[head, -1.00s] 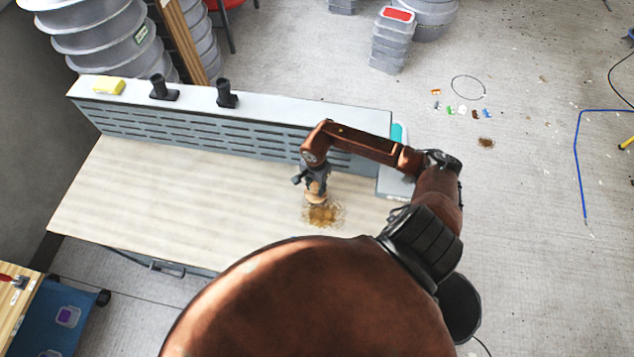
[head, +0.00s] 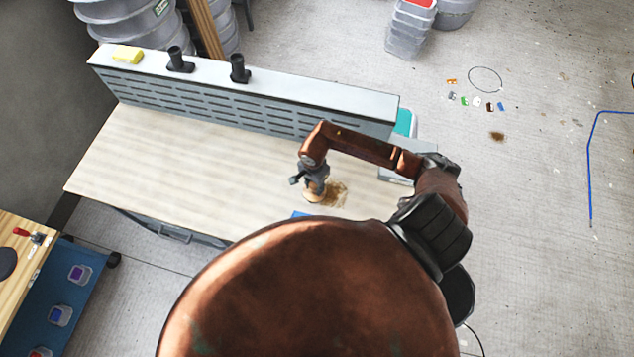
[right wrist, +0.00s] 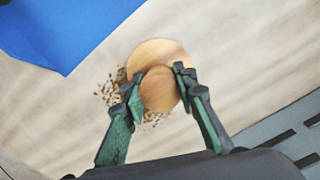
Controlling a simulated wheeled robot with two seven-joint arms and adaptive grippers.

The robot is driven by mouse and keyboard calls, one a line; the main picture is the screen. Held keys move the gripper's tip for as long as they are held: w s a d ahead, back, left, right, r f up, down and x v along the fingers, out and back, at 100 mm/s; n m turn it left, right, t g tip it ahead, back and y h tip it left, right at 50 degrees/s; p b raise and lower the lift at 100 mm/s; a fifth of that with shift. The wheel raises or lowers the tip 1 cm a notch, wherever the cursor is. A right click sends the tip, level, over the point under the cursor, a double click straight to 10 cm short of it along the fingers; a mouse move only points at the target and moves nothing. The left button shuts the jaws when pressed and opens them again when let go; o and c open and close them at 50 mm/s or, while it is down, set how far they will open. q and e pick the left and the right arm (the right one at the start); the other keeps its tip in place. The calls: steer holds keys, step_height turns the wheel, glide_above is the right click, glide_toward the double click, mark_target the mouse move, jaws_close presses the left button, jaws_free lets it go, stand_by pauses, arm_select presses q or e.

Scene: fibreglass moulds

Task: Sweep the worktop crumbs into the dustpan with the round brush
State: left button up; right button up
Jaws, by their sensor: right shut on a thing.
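My right gripper (head: 315,184) is shut on the round brush (head: 312,198), a pale wooden disc with a knob. In the right wrist view the two green-padded fingers (right wrist: 158,88) grip the knob of the brush (right wrist: 160,52). Brown crumbs (head: 336,192) lie on the worktop just right of the brush. In the right wrist view the crumbs (right wrist: 106,90) show left of and below the brush, which partly hides them. A flat blue piece, apparently the dustpan (right wrist: 60,30), fills the upper left there. Only its blue edge (head: 299,214) shows in the head view. My left gripper is not in view.
The pale worktop (head: 150,150) is clear to the left. A slotted grey upstand (head: 250,105) runs along its back, bearing a yellow block (head: 127,54) and two black holders (head: 239,70). My own brown body hides the worktop's near right part.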

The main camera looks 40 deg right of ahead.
steer(key=shift+s+a, duration=0.7)
steer(key=shift+a, duration=0.25)
steer(key=shift+s+d+r+p, duration=0.15)
steer(key=shift+r+p, duration=0.25)
steer(key=shift+r, duration=0.85)
steer(key=shift+w+r+p, duration=0.2)
steer(key=shift+r+p, duration=0.35)
steer(key=shift+r, duration=0.5)
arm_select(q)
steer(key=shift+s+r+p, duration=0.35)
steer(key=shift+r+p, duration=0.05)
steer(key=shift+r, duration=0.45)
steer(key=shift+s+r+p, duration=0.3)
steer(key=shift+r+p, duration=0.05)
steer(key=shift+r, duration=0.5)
arm_select(e)
steer(key=shift+s+r, duration=0.1)
steer(key=shift+r, duration=1.65)
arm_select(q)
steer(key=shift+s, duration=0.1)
arm_select(e)
steer(key=shift+d+f, duration=0.15)
steer(key=shift+d, duration=0.1)
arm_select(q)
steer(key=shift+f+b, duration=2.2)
arm_select(e)
steer(key=w+d+m, duration=0.2)
steer(key=d+m, duration=0.7)
steer(key=d, duration=0.6)
